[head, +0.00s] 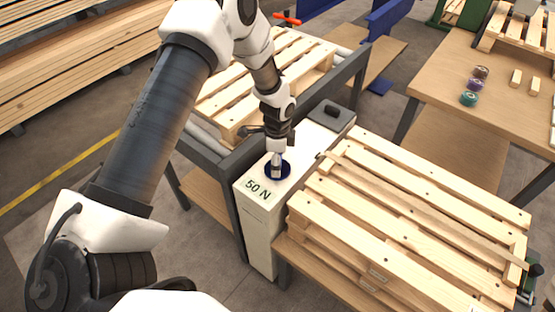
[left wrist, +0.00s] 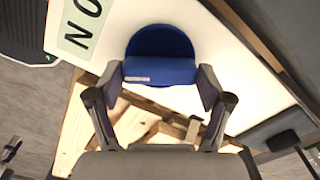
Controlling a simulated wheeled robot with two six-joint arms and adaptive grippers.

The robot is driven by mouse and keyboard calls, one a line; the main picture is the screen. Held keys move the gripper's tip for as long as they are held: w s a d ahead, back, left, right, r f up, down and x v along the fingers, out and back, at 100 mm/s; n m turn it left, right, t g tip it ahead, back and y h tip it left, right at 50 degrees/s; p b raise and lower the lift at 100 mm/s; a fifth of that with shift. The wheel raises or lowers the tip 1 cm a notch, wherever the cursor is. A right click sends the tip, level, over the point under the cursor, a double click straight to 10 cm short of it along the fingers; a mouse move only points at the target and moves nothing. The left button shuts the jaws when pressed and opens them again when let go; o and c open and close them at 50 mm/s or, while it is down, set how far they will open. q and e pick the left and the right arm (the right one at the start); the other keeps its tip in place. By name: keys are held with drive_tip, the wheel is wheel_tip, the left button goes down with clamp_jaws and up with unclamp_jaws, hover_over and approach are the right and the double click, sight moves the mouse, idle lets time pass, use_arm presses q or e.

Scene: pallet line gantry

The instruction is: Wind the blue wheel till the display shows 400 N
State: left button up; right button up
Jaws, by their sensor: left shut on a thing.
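The blue wheel (head: 287,171) lies on the top face of a white box-like housing (head: 262,222). The display (head: 258,189) on its near end reads 50 N. My left gripper (head: 277,172) reaches down onto the wheel from above. In the left wrist view, the fingers of my left gripper (left wrist: 160,92) are shut on the raised grip bar of the blue wheel (left wrist: 160,42), one at each end. Part of the display (left wrist: 82,22) shows there too, cut off by the picture edge. My right gripper is not in view.
Wooden pallets (head: 400,215) are stacked right beside the housing. Another pallet (head: 290,70) lies on the roller line behind a dark grey rail (head: 232,160). A black block (head: 331,111) sits on the housing's far end. A table (head: 440,75) at the right holds several small spools and blocks.

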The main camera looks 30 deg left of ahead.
use_arm(q)
drive_tip(key=shift+m, duration=0.3)
drive_tip(key=o, duration=1.1)
wheel_tip(320, 180, up, 12)
drive_tip(key=shift+f, duration=0.1)
